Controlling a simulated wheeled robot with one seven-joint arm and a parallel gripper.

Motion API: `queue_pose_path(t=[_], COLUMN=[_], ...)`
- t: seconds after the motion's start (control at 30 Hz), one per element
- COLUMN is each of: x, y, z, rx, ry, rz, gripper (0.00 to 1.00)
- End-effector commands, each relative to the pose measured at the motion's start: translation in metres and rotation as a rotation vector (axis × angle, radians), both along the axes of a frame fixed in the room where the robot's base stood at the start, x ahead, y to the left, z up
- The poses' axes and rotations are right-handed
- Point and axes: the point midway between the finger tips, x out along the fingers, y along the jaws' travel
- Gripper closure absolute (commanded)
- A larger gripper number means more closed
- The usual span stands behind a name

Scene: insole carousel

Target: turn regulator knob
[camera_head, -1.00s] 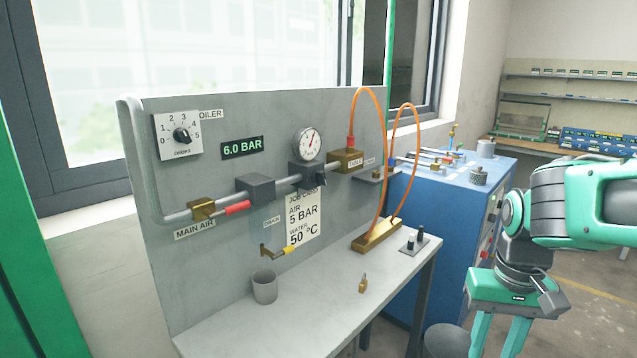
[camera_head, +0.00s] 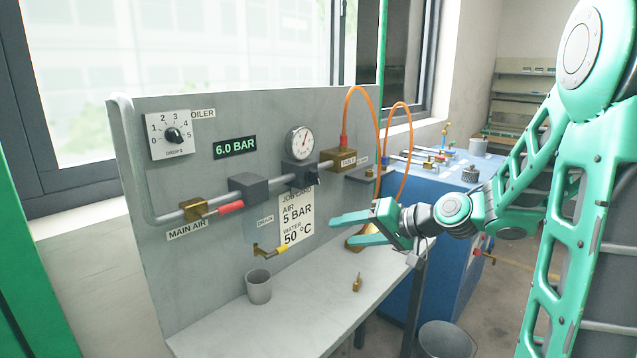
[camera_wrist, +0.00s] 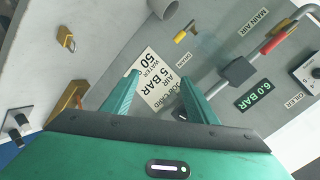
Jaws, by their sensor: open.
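The regulator (camera_head: 301,173) is a dark grey block on the grey pipe of the upright panel, with a small black knob (camera_head: 311,178) on its front. A round white gauge (camera_head: 300,141) sits on top of it. My gripper (camera_head: 342,231) is open and empty, in front of the panel, below and to the right of the knob in the head view. In the wrist view my gripper (camera_wrist: 164,73) has its two green fingers spread before the job card (camera_wrist: 164,88). I cannot make out the knob clearly there; the fingers and palm hide much of that area.
The digital display (camera_head: 235,147) reads 6.0 BAR; the job card (camera_head: 297,217) says 5 BAR and 50 °C. Orange hoses (camera_head: 366,96) arch right of the regulator.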

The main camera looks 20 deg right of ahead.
Motion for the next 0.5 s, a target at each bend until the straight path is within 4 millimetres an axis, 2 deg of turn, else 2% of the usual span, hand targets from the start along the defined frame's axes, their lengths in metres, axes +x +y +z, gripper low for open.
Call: queue_pose_path(t=[0.03, 0.1, 0.2, 0.3, 0.5], x=[0.014, 0.029, 0.042, 0.048, 0.058], y=[-0.003, -0.006, -0.015, -0.023, -0.021], z=[0.014, 0.037, 0.064, 0.080, 0.087], rx=[0.088, 0.201, 0.327, 0.401, 0.431], ry=[-0.054, -0.127, -0.203, -0.245, -0.264], rz=[-0.024, -0.052, -0.089, -0.113, -0.120], gripper=[0.47, 0.47, 0.47, 0.47, 0.47])
